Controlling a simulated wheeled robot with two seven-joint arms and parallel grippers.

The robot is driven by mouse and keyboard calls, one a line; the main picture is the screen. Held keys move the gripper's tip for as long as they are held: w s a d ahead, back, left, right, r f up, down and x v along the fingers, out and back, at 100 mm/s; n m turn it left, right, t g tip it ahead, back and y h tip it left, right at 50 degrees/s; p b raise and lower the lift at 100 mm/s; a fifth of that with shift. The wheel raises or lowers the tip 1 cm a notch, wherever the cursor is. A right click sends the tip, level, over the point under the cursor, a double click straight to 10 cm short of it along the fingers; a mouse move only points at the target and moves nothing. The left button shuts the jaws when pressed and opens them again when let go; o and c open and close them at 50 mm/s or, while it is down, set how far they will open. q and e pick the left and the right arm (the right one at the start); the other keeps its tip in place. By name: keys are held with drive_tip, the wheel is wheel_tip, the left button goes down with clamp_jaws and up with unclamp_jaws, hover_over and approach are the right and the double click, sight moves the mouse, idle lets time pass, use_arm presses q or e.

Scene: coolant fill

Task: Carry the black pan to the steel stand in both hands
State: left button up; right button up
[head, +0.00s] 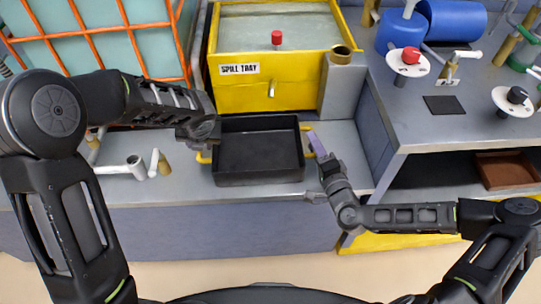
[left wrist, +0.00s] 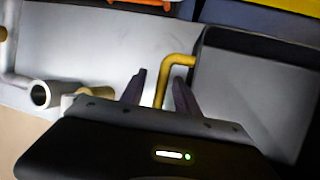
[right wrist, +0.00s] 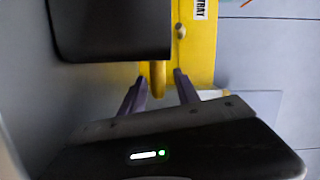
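The black pan (head: 258,152) sits flat on the grey bench, with a yellow handle at each side. My left gripper (head: 206,146) is at the pan's left side. In the left wrist view its fingers (left wrist: 160,85) are open, with the yellow left handle (left wrist: 164,80) between them, not clamped. My right gripper (head: 320,150) is at the right handle (head: 312,145). In the right wrist view its fingers (right wrist: 160,88) are open on either side of the yellow handle (right wrist: 157,78). The pan also shows there (right wrist: 110,30). I cannot tell which thing is the steel stand.
A yellow spill tray (head: 270,96) stands directly behind the pan, with a grey block (head: 342,85) at its right. A pipe fitting (head: 136,166) lies left of the pan. A raised grey counter (head: 440,125) is at the right. The bench in front of the pan is narrow.

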use_arm(q)
drive_tip(key=v, duration=1.1)
use_arm(e)
drive_tip(key=v, duration=1.2)
